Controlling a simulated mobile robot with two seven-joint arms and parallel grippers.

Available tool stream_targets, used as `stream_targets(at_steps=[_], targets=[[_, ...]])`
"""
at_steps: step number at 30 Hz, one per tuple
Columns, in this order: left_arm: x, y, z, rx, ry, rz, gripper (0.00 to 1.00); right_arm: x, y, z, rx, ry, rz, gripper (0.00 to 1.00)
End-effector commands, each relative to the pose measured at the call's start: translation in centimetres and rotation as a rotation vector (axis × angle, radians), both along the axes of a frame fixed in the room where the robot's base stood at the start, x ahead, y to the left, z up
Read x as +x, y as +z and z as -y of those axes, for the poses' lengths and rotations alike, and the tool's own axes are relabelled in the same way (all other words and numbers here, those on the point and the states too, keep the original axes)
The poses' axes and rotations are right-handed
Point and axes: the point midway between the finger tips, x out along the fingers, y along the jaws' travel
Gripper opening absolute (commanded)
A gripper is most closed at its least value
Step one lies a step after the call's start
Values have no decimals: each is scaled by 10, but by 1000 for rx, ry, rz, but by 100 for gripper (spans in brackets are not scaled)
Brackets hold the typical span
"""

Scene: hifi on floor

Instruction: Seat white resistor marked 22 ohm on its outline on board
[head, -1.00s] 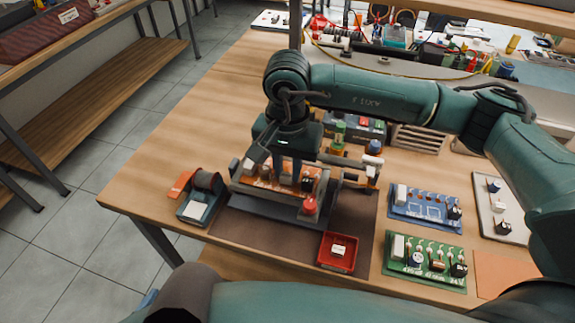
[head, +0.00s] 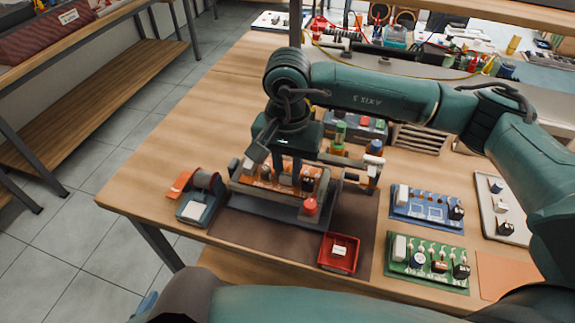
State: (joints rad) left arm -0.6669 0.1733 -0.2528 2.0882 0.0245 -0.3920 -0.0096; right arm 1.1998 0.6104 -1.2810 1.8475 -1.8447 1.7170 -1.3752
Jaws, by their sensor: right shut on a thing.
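My right gripper (head: 289,172) points down over the orange board (head: 263,171), which sits in a dark holder on the brown mat (head: 240,227). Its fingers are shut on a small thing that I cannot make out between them. The fingertips are at the board, but I cannot tell whether the held thing touches it. Dark parts and a red knob (head: 310,206) are at the board's right end. A small white piece (head: 339,250) shows in the red tray (head: 324,264); its marking is unreadable. The outline on the board is hidden. My left gripper is out of view.
A blue board (head: 427,213) and a green board (head: 398,268) lie to the right. A reel stand (head: 195,212) stands left of the holder. Green and blue cylinders (head: 340,135) stand close behind the gripper. The table's left part is clear.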

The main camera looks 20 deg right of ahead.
Motion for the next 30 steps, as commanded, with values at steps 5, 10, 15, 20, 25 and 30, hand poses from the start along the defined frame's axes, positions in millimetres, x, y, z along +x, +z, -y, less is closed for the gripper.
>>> stream_targets(at_steps=[5,10,15,20,25,30], targets=[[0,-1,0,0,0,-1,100,0,0,0,0,0,0,0],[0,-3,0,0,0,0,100,0,-1,0,0,0,0,0],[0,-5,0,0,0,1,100,0,-2,0,0,0,0,0],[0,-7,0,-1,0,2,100,0,-3,0,0,0,0,0],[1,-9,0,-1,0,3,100,0,-4,0,0,0,0,0],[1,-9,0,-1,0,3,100,0,-3,0,0,0,0,0]])
